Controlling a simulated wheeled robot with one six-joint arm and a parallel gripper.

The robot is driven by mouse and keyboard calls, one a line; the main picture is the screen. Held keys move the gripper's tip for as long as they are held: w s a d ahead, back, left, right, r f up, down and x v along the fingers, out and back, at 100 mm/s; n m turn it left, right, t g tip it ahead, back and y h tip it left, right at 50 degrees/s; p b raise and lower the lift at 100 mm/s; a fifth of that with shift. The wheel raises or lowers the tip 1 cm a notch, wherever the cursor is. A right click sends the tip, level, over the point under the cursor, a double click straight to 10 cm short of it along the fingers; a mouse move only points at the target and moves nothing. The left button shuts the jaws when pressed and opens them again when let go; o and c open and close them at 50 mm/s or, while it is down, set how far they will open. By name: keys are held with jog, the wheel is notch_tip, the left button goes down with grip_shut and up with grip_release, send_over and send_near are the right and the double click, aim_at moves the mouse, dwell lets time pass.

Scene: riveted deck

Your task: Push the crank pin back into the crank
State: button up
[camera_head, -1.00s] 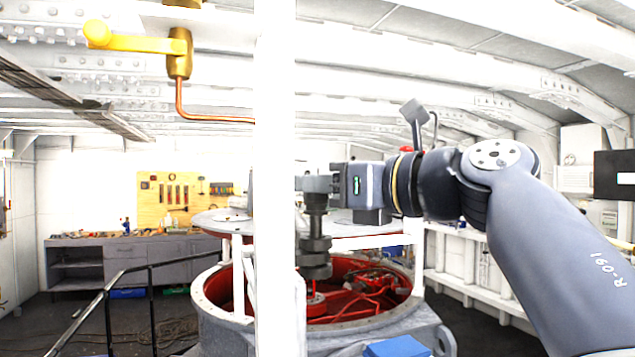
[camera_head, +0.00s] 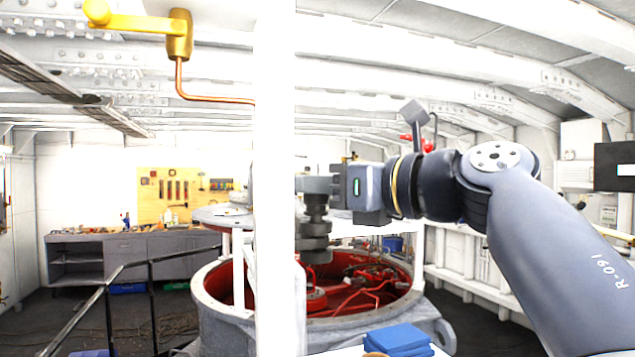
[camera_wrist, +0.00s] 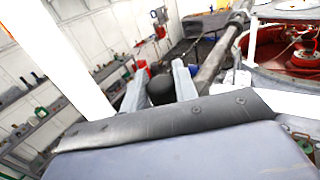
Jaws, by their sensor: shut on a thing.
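My gripper (camera_head: 314,185) reaches in from the right in the head view, and its fingers are partly hidden behind a white post. In the wrist view the two pale fingers (camera_wrist: 160,88) are shut on a dark round-ended part (camera_wrist: 160,91), which looks like the crank pin. Directly below my gripper in the head view is a dark stepped metal shaft (camera_head: 315,236), upright above the open drum; it may be the crank. I cannot tell how deep the pin sits or where it meets the shaft.
The white post (camera_head: 274,180) stands close on the left. The open drum (camera_head: 370,320) with red inner parts is below. A blue box (camera_head: 399,336) lies at the front right. A yellow-handled pipe (camera_head: 140,20) hangs upper left; a workbench (camera_head: 130,255) stands behind.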

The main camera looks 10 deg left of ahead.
jog(key=shift+f, duration=0.35)
jog(key=o, duration=1)
jog(key=shift+w, duration=0.15)
jog(key=shift+d+f+b, duration=0.1)
jog(key=shift+d+b, duration=0.05)
jog(key=shift+b, duration=0.15)
jog(key=shift+s+d, duration=0.2)
jog(key=shift+d, duration=0.15)
jog(key=b+v, duration=0.2)
jog(key=v, duration=0.8)
jog(key=shift+w+b, duration=0.2)
jog(key=shift+b, duration=0.15)
